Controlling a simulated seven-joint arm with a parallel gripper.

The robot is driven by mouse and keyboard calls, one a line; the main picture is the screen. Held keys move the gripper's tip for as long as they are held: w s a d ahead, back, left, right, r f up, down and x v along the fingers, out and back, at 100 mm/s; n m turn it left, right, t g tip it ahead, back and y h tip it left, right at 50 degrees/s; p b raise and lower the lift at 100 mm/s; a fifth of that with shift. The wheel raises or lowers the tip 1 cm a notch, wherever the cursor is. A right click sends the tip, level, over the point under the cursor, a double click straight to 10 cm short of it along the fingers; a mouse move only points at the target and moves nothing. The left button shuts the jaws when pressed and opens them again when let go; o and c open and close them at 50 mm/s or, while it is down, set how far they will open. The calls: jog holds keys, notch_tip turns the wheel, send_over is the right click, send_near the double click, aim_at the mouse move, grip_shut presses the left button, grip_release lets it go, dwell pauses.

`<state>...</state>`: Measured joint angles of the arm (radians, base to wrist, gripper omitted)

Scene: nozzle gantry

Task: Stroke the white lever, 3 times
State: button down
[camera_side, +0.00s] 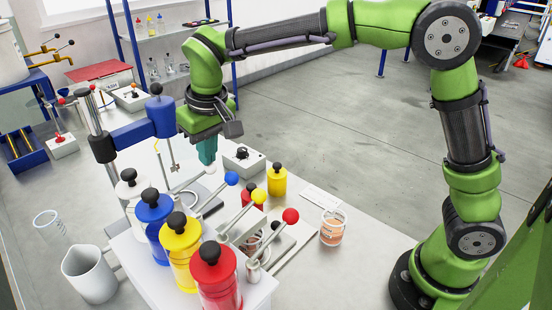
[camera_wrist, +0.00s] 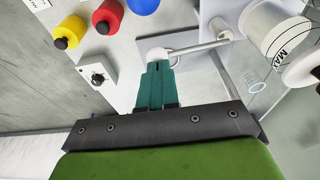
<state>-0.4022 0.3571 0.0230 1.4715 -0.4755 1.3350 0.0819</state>
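The white lever has a round white knob (camera_wrist: 157,54) and a pale rod (camera_wrist: 205,46) running right to the white dispenser in the wrist view. The white knob also shows in the side view (camera_side: 210,169), just below my fingertips. My gripper (camera_side: 207,160) points down, with its teal fingers side by side and no visible gap. In the wrist view, the fingertips (camera_wrist: 157,66) are at the white knob, overlapping it in the picture; I cannot tell whether they touch it. The white dispenser (camera_side: 129,188) stands at the far end of the dispenser row, partly hidden.
Blue (camera_side: 231,178), yellow (camera_side: 259,196) and red (camera_side: 290,215) lever knobs stand nearby. A grey control box (camera_side: 243,159) and a yellow jar (camera_side: 277,181) are behind them. A blue gantry clamp (camera_side: 135,131) is close left of my wrist. A beaker (camera_side: 332,228) stands right.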

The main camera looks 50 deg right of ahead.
jog(key=shift+f, duration=1.6)
jog(key=shift+r, duration=3.05)
jog(key=shift+f, duration=0.15)
